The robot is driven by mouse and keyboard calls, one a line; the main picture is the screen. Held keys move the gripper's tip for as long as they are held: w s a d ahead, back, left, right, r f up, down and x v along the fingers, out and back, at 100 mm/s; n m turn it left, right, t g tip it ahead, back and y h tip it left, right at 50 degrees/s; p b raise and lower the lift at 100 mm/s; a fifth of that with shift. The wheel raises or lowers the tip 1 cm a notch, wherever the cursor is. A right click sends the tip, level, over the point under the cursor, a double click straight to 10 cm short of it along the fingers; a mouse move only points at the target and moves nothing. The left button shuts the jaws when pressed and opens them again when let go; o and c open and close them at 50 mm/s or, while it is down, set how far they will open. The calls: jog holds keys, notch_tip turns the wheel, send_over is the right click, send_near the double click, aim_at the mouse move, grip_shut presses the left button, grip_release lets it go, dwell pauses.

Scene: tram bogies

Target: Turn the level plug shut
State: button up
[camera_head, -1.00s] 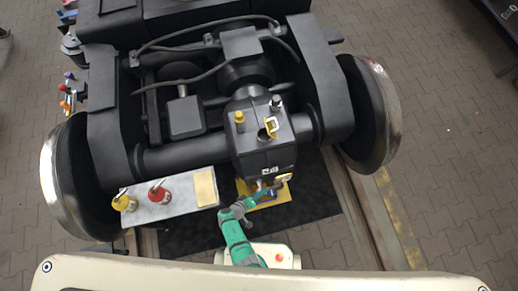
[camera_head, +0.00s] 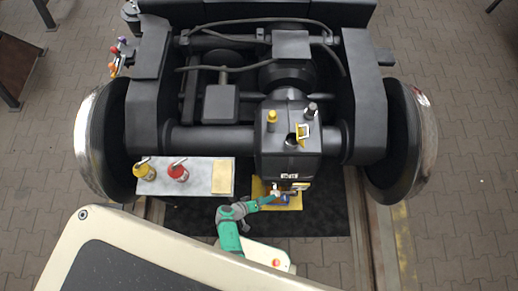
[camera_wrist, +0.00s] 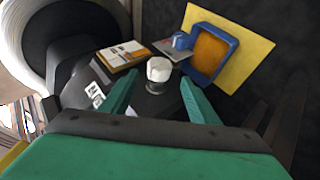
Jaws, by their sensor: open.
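In the wrist view, a pale, short plug (camera_wrist: 158,69), apparently the level plug, stands out from the dark axle gearbox on a grey round seat. My gripper (camera_wrist: 158,82) is open, with one green finger on each side of the plug. Whether either finger touches it I cannot tell. In the head view, my gripper (camera_head: 275,198) is low at the front of the gearbox (camera_head: 287,143). The plug is too small to make out there.
A blue-rimmed tray with an orange inside (camera_wrist: 211,53) lies on a yellow sheet (camera_wrist: 248,52), close beside the plug. A yellow-and-white card (camera_wrist: 122,54) is on the other side. A pale bench (camera_head: 204,183) holds yellow and red cans. Wheels flank the bogie.

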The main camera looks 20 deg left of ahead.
jog(key=shift+v, duration=2.4)
